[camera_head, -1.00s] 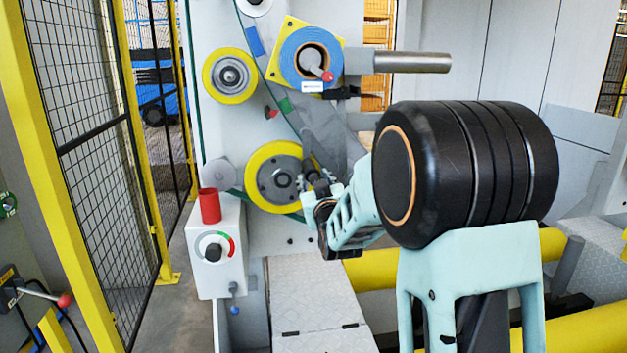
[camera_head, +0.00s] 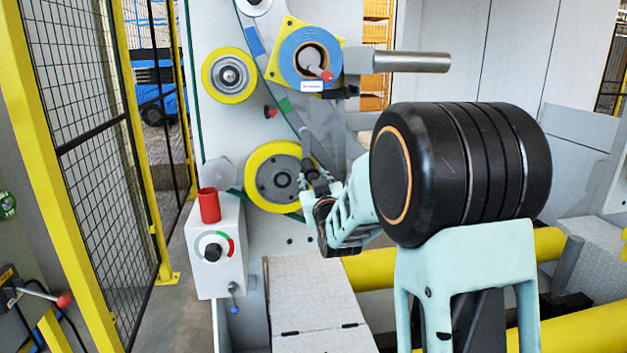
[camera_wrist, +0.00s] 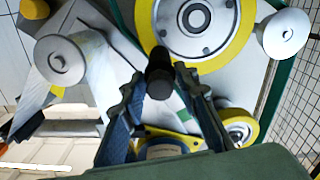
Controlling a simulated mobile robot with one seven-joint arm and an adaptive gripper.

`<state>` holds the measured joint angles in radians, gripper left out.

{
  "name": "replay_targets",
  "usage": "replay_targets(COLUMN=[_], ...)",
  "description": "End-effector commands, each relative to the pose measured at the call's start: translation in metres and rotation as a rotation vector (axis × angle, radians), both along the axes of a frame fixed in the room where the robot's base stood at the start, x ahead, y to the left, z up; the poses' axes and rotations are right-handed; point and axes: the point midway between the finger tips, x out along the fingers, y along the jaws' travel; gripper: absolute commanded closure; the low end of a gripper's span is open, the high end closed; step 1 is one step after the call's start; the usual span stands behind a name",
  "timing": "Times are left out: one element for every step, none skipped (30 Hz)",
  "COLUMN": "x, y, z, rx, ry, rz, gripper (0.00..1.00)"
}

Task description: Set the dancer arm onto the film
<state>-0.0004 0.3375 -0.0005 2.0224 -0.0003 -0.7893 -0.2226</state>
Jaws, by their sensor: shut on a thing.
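My gripper (camera_head: 312,182) is at the machine face, in front of the lower large yellow-rimmed wheel (camera_head: 262,152). In the wrist view its two fingers (camera_wrist: 160,88) are closed around a black cylindrical grip (camera_wrist: 160,72), which I take to be the dancer arm's handle. The rest of the dancer arm is mostly hidden. The film (camera_head: 325,122) is a thin grey, see-through sheet beside the blue roll (camera_head: 296,52), running down behind my gripper. I cannot tell whether the dancer arm touches the film.
A smaller yellow-rimmed wheel (camera_head: 229,76) sits upper left. A control box (camera_head: 216,262) with a red cup-like part (camera_head: 209,205) stands lower left. A metal shaft (camera_head: 412,62) sticks out at right. A yellow-framed mesh fence (camera_head: 75,120) closes the left side.

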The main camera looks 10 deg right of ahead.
Motion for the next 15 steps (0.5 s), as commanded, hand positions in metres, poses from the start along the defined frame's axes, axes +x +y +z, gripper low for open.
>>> replay_targets(x=[0.000, 0.000, 0.000, 0.000, 0.000, 0.000, 0.000, 0.000, 0.000, 0.000, 0.000, 0.000, 0.000, 0.000, 0.000], y=[-0.001, -0.001, -0.002, -0.003, -0.004, -0.005, -0.007, -0.008, -0.010, -0.011, -0.013, -0.016, -0.018, -0.020, -0.023], z=[-0.001, -0.001, -0.001, -0.001, -0.002, -0.002, -0.002, -0.002, -0.003, -0.003, -0.003, -0.002, -0.002, -0.002, -0.001], rx=[-0.006, -0.012, -0.021, -0.029, -0.038, -0.055, -0.070, -0.085, -0.110, -0.129, -0.150, -0.180, -0.206, -0.230, -0.267], ry=[0.000, 0.000, 0.000, 0.000, 0.000, -0.001, -0.001, -0.002, -0.001, -0.001, -0.002, -0.003, -0.002, -0.002, -0.003], rz=[0.000, 0.000, 0.000, 0.000, -0.001, -0.001, -0.002, -0.002, -0.001, -0.001, -0.002, -0.001, -0.002, -0.002, -0.001], gripper=[1.00, 1.00, 1.00, 1.00, 1.00, 1.00, 1.00, 1.00, 1.00, 1.00, 1.00, 1.00, 1.00, 1.00, 1.00])
